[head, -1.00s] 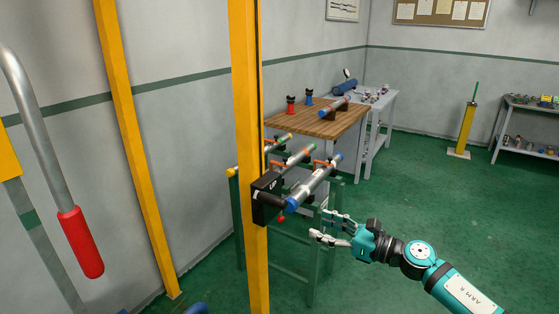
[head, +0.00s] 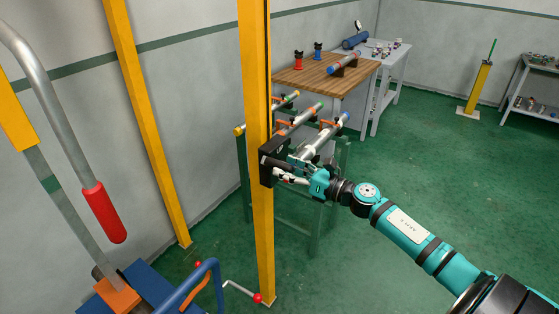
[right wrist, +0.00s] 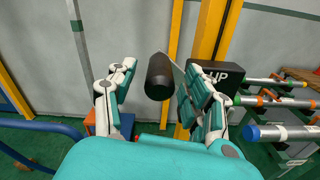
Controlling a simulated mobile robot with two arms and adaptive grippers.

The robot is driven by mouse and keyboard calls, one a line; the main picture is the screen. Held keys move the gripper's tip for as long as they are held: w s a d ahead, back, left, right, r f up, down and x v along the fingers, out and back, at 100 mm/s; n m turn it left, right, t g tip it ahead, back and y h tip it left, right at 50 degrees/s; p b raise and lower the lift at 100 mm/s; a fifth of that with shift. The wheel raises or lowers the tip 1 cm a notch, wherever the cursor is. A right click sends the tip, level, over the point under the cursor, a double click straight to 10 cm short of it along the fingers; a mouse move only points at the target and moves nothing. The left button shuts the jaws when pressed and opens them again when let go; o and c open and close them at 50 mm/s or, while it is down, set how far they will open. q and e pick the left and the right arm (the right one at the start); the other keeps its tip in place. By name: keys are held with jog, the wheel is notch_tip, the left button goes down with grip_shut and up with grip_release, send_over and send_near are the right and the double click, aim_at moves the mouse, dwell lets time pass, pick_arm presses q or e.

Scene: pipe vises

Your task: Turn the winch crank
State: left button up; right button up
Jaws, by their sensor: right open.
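The winch is a black box (head: 268,160) fixed to a yellow upright post (head: 260,220). In the right wrist view its face (right wrist: 222,74) carries white lettering that reads "UP". A black cylindrical crank grip (right wrist: 159,78) points toward the wrist camera. My right gripper (head: 284,171) is at the front of the box with its fingers spread. In the right wrist view its fingers (right wrist: 158,90) stand on either side of the grip, apart from the left finger and close to the right one. The crank arm is mostly hidden. My left gripper is not in view.
A rack (head: 243,190) with several pipes stands behind the post. A lever with a red grip (head: 105,212) hangs close at left. A blue frame (head: 205,276) and a crank with red knobs (head: 240,288) are low at left.

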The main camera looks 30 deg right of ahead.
jog(key=shift+p+x, duration=0.3)
jog(key=shift+x, duration=0.8)
jog(key=shift+w, duration=0.3)
jog(key=shift+a, duration=0.1)
jog(key=c, duration=0.9)
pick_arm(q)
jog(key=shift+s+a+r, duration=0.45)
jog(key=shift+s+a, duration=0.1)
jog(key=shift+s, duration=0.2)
pick_arm(e)
grip_shut()
